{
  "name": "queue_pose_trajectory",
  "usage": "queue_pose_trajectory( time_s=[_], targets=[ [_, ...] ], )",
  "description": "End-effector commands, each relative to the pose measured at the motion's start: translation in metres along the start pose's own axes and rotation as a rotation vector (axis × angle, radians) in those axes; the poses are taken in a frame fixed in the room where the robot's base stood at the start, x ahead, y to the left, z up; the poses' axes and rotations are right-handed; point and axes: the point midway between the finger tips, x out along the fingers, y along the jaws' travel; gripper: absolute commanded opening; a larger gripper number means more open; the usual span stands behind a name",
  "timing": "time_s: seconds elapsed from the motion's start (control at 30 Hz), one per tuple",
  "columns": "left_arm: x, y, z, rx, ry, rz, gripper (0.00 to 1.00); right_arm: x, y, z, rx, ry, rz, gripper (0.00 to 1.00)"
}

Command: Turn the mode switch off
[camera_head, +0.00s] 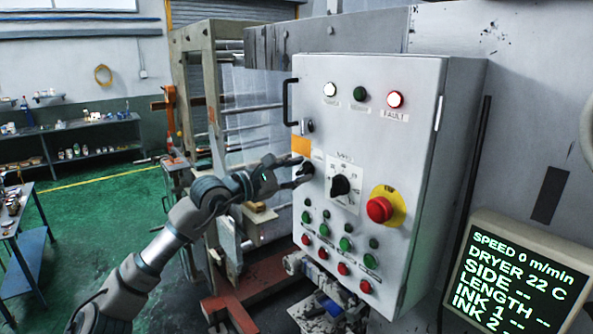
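The grey control cabinet (378,130) fills the middle of the view. My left gripper (301,170) reaches its left side, fingers at a small dark switch (308,168) below an orange plate. The fingers partly hide this switch, and I cannot tell whether they grip it or only stand around it. To its right is a larger black rotary knob (340,186) on a white dial plate. The labels are too small to read, so I cannot tell which is the mode switch. My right gripper is not in view.
A red emergency button (379,209) on yellow sits right of the dial. Several green and red buttons are below. Three lamps top the panel; the white one (330,89) and red one (395,99) look lit. A display (520,275) stands lower right. Green floor (100,210) is open at left.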

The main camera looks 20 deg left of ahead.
Motion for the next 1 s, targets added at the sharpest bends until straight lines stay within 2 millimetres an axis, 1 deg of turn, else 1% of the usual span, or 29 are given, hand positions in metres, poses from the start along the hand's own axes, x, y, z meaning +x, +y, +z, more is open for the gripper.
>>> queue_pose_trajectory(
  time_s=[0.03, 0.07, 0.1, 0.17, 0.2, 0.47, 0.67, 0.87, 1.0],
  targets=[
    [0.0, 0.0, 0.0, 0.0, 0.0, 0.0, 0.35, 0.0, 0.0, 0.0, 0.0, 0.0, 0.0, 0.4],
    [0.0, 0.0, 0.0, 0.0, 0.0, -0.001, 0.3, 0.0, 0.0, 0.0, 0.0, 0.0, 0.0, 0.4],
    [0.0, 0.0, 0.0, 0.0, 0.0, -0.001, 0.2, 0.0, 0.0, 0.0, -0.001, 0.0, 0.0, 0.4],
    [0.0, 0.0, -0.001, 0.0, 0.0, -0.001, 0.05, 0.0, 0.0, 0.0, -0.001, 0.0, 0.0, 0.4],
    [0.0, 0.0, -0.001, -0.001, 0.0, -0.001, 0.0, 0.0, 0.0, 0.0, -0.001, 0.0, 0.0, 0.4],
    [-0.001, 0.0, -0.002, -0.005, 0.001, -0.002, 0.0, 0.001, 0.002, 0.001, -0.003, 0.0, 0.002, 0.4],
    [-0.001, -0.001, -0.003, -0.048, 0.002, -0.003, 0.0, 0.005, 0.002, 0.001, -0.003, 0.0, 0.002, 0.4],
    [0.0, -0.001, -0.004, -0.162, 0.002, -0.003, 0.0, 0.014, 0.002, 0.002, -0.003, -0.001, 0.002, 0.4],
    [0.0, -0.001, -0.005, -0.282, 0.003, -0.003, 0.0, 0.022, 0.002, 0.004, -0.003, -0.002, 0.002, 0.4]
  ],
)
